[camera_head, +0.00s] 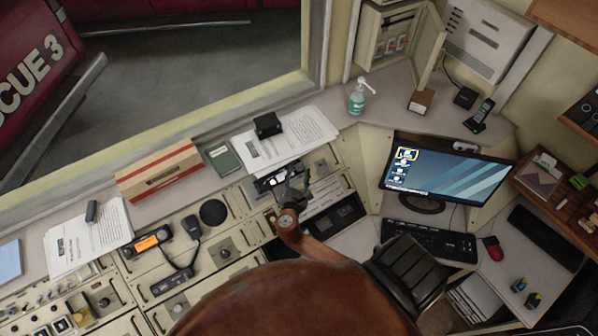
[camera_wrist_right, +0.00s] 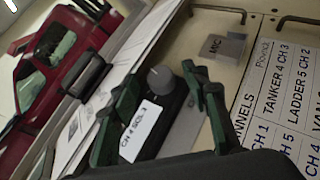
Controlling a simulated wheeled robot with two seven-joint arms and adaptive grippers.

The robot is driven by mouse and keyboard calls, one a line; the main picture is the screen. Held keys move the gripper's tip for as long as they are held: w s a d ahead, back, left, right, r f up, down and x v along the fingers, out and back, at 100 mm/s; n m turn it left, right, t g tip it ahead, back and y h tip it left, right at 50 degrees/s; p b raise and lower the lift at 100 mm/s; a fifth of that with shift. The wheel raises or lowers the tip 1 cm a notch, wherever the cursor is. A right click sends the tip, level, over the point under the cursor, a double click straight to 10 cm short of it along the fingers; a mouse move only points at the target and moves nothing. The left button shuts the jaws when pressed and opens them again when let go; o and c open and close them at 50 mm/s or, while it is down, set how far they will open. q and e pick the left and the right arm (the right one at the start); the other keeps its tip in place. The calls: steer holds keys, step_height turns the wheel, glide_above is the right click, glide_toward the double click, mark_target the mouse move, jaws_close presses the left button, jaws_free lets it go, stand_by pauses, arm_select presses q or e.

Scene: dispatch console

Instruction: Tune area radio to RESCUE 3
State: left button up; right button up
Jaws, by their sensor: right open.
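My right gripper (camera_head: 290,190) is over the far side of the console in the head view. In the right wrist view its dark green fingers (camera_wrist_right: 158,80) stand open, one on each side of a grey knob (camera_wrist_right: 161,77). The knob is on a black radio unit (camera_wrist_right: 172,104) with a white label (camera_wrist_right: 140,131) that seems to read "CH 4". I cannot tell whether a finger touches the knob. A channel list (camera_wrist_right: 285,100) at right shows TANKER 4 CH 3 and LADDER 5 CH 2; its other lines are cut off. My left gripper is not in view.
Another radio with an orange display (camera_head: 150,241) and a hand microphone (camera_head: 192,228) sits at left. A black box (camera_head: 267,125) lies on papers (camera_head: 305,135) behind my gripper. The monitor (camera_head: 445,175) stands to the right. A red truck marked RESCUE 3 (camera_head: 35,70) shows outside.

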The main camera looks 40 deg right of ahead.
steer(key=v, duration=1.2)
